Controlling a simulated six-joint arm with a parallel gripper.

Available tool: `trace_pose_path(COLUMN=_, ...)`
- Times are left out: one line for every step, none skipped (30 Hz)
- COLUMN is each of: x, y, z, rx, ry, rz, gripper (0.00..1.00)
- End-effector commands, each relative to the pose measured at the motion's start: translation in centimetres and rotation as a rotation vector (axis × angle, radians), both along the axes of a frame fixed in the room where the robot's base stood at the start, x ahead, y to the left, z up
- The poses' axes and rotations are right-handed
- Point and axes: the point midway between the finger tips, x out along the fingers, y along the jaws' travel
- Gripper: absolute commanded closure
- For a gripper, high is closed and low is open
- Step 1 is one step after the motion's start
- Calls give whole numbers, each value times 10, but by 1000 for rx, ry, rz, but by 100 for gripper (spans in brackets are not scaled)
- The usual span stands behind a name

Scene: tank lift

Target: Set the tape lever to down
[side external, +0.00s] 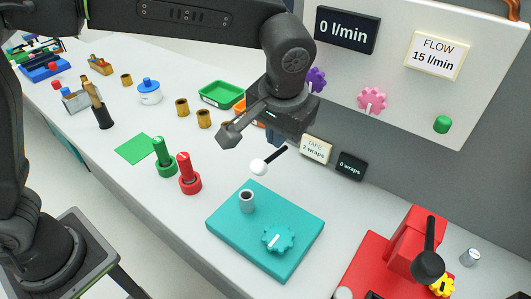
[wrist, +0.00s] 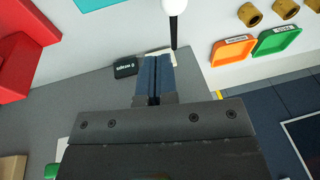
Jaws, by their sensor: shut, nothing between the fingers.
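The tape lever is a thin black rod with a white ball (side external: 258,166) on its end. In the side view it slants from the ball toward the upper right. In the wrist view the ball (wrist: 174,6) is at the top edge, with the rod running down from it toward my fingertips. My gripper (side external: 274,141) is shut and empty, just above and behind the rod in the side view. In the wrist view its blue fingers (wrist: 157,60) are together beside the rod's lower end; I cannot tell whether they touch it. The cream TAPE 2 wraps sign (side external: 316,149) stands to the right.
A black 0 wraps display (side external: 350,166) stands beside the sign. A teal block (side external: 232,240) with a knob lies in front. Green (side external: 165,160) and red (side external: 187,175) posts stand left. Green (side external: 222,94) and orange trays lie behind. A panel with pink (side external: 371,100) and purple knobs rises right.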

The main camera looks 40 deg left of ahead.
Motion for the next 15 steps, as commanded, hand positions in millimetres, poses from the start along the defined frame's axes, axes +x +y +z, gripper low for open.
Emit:
trace_pose_path(x=2, y=2, z=-11, rx=2, ry=3, rz=1, gripper=100)
trace_pose_path(x=3, y=3, z=-17, rx=3, ry=4, rz=1, gripper=100)
trace_pose_path(x=4, y=5, z=-25, rx=3, ry=4, rz=0, gripper=100)
trace_pose_path(x=5, y=5, z=-30, rx=2, ry=3, rz=0, gripper=100)
trace_pose_path(x=3, y=8, z=-34, rx=2, ry=3, rz=1, gripper=100)
trace_pose_path(x=1, y=12, z=-39, rx=2, ry=2, rz=1, gripper=100)
trace_pose_path(x=0, y=14, z=-42, rx=2, ry=2, rz=1, gripper=100)
trace_pose_path(x=-1, y=16, z=-45, rx=2, ry=1, rz=0, gripper=100)
trace_pose_path(x=-2, y=17, z=-49, rx=2, ry=0, rz=-1, gripper=100)
trace_pose_path(x=-3, y=19, z=-51, rx=2, ry=0, rz=-1, gripper=100)
trace_pose_path(x=-4, y=20, z=-54, rx=1, ry=0, rz=-1, gripper=100)
trace_pose_path(x=-4, y=21, z=-56, rx=1, ry=-1, rz=-1, gripper=100)
trace_pose_path(x=-5, y=22, z=-57, rx=1, ry=-1, rz=-1, gripper=100)
trace_pose_path(x=-5, y=22, z=-58, rx=1, ry=-1, rz=-1, gripper=100)
trace_pose_path(x=-6, y=23, z=-59, rx=1, ry=-1, rz=-1, gripper=100)
